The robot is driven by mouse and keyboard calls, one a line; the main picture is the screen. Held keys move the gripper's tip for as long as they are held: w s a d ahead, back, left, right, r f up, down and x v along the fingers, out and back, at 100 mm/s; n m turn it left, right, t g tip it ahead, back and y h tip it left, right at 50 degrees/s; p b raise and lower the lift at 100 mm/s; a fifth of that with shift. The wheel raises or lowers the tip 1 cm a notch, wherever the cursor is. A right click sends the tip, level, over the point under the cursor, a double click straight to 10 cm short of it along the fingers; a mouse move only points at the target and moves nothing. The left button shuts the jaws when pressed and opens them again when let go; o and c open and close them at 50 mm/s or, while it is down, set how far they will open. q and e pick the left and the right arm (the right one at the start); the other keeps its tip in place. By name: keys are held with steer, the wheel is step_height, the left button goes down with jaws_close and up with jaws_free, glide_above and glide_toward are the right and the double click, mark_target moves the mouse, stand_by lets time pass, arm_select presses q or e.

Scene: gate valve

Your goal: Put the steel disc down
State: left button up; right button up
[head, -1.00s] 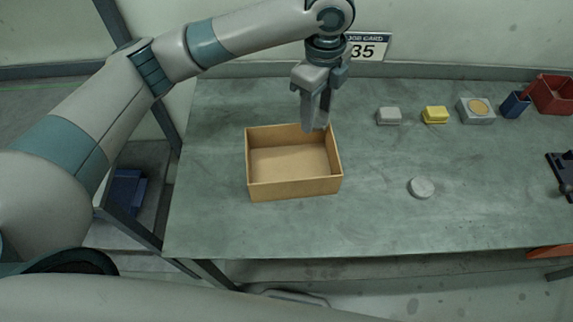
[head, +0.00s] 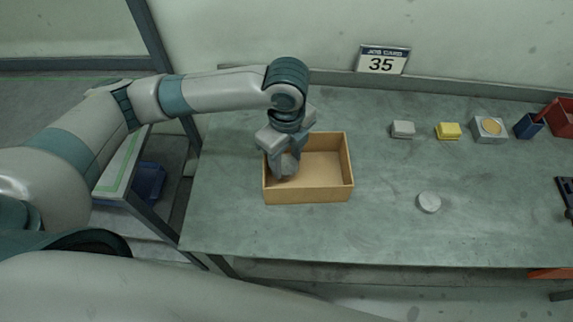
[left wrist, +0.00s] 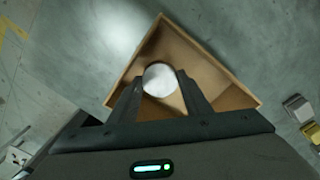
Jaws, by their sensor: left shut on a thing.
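My left gripper (head: 285,168) reaches down into the left part of the open cardboard-coloured box (head: 309,195). It is shut on the steel disc, a pale round piece (left wrist: 160,79) between the fingertips in the left wrist view. In the head view the disc is mostly hidden by the fingers. The box's floor and walls surround the disc in the left wrist view; I cannot tell whether the disc touches the floor. Another pale grey disc (head: 429,203) lies on the bench right of the box. My right gripper is not in view.
Along the back of the grey bench (head: 385,235) stand a grey block (head: 403,129), a yellow block (head: 448,131), a grey block with a tan round top (head: 489,129), a blue cup (head: 528,126) and a red bin (head: 562,118). The bench front is clear.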

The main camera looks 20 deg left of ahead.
mark_target(287, 164)
arm_select(q)
steer(key=shift+f, duration=0.1)
step_height(287, 164, down, 3)
steer(key=shift+r+p, duration=0.2)
steer(key=shift+p, duration=0.4)
steer(key=shift+f, duration=0.6)
steer(key=shift+f, duration=0.1)
steer(key=o, duration=1.2)
step_height(287, 164, up, 11)
steer(key=b, duration=0.2)
steer(key=shift+f+b, duration=0.15)
steer(key=shift+b, duration=0.15)
steer(key=shift+r, duration=0.75)
